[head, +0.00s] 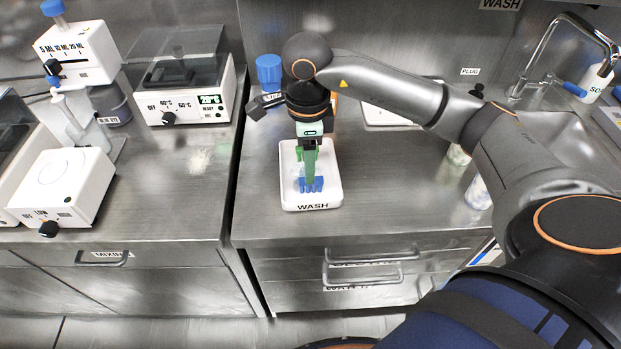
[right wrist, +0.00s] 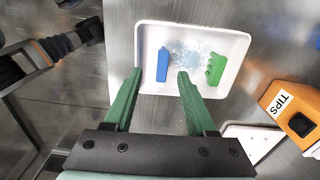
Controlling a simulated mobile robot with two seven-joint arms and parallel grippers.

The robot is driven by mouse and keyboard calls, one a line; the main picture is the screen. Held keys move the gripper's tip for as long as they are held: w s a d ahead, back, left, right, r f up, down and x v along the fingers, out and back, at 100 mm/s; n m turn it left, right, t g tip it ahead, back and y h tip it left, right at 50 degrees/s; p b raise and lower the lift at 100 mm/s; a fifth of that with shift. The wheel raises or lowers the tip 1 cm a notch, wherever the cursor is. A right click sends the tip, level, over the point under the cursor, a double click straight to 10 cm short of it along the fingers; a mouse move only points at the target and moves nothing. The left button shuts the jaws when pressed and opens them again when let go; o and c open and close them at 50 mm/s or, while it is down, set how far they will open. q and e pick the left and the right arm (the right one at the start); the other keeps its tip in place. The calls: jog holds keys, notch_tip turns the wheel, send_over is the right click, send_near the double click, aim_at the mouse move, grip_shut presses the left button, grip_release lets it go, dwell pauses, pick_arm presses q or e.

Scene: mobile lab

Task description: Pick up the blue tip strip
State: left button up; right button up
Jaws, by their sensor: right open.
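The blue tip strip (head: 312,185) lies in the white tray labelled WASH (head: 331,168). In the right wrist view the strip (right wrist: 162,64) shows whole, toward the left side of the tray (right wrist: 236,40). My right gripper (head: 310,172) points down over the tray. Its green fingers are open, and in the wrist view the fingertips (right wrist: 159,75) stand on either side of the blue strip's near end, with gaps to it. I cannot tell the height left between tips and strip. My left gripper is not in view.
A green strip (right wrist: 215,62) lies in the same tray, right of the right finger. An orange TIPS box (right wrist: 292,110) stands beside the tray. A blue cup (head: 269,72) is behind it. A heater unit (head: 185,95) stands on the left counter.

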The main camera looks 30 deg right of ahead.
aim_at(319, 182)
notch_tip(319, 182, down, 7)
jog(key=shift+w+r, duration=0.15)
dwell(0.4)
grip_shut()
dwell(0.4)
